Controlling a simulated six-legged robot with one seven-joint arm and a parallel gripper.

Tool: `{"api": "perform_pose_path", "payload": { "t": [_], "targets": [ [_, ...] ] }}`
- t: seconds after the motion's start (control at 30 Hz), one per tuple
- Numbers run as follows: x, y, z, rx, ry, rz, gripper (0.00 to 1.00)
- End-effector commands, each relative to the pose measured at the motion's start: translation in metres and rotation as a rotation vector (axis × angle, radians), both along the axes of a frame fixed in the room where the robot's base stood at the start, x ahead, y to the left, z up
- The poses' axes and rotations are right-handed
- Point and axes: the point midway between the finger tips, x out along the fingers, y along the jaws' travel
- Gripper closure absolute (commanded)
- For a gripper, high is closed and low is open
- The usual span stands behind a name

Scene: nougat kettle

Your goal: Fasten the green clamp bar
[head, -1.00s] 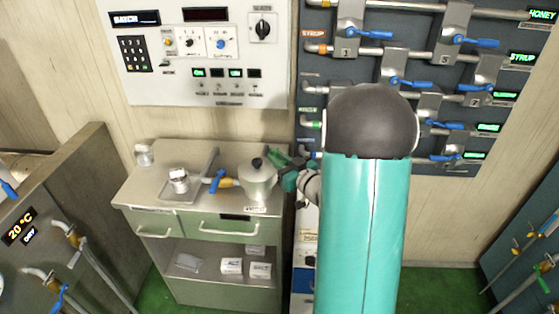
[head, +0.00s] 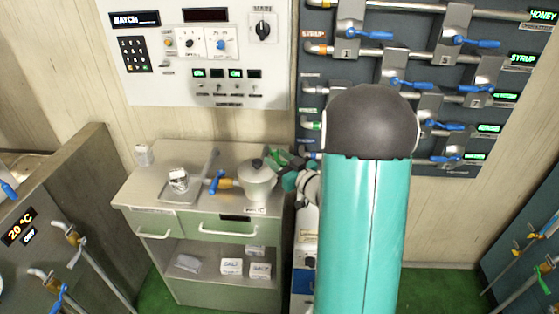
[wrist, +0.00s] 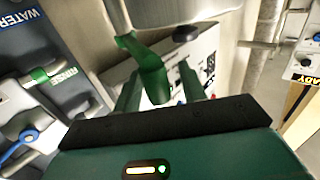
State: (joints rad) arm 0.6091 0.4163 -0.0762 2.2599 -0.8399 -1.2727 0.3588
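The steel kettle (head: 257,186) with a black knob stands on the right end of the cabinet top. In the wrist view, its metal body (wrist: 175,8) fills the top middle. A green bar (wrist: 153,76), which looks like the clamp bar, slants down from beside this metal toward my palm. My gripper (wrist: 162,88) is open, with one green finger on each side of the bar and gaps visible beside it. In the head view, my gripper (head: 285,168) is at the kettle's right side, small and partly hidden by my arm, so the bar is hard to separate from it there.
The cabinet (head: 150,188) also holds a tray with a jar (head: 179,180) and a blue-handled tap (head: 217,183). A pipe panel (head: 440,60) with blue levers rises behind my arm. A control panel (head: 210,50) is on the wall.

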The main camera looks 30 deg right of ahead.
Motion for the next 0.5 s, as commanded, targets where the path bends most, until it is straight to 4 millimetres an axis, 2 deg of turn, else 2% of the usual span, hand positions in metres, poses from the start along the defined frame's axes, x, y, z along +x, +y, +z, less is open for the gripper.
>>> {"api": "perform_pose_path", "payload": {
  "t": [0.27,0.37,0.5],
  "targets": [
    [-0.007,-0.001,-0.001,0.001,0.002,-0.001,0.59],
    [-0.019,-0.003,-0.001,0.001,0.002,-0.003,0.59],
    [-0.047,-0.006,-0.001,0.001,0.002,-0.004,0.59]
  ]
}}
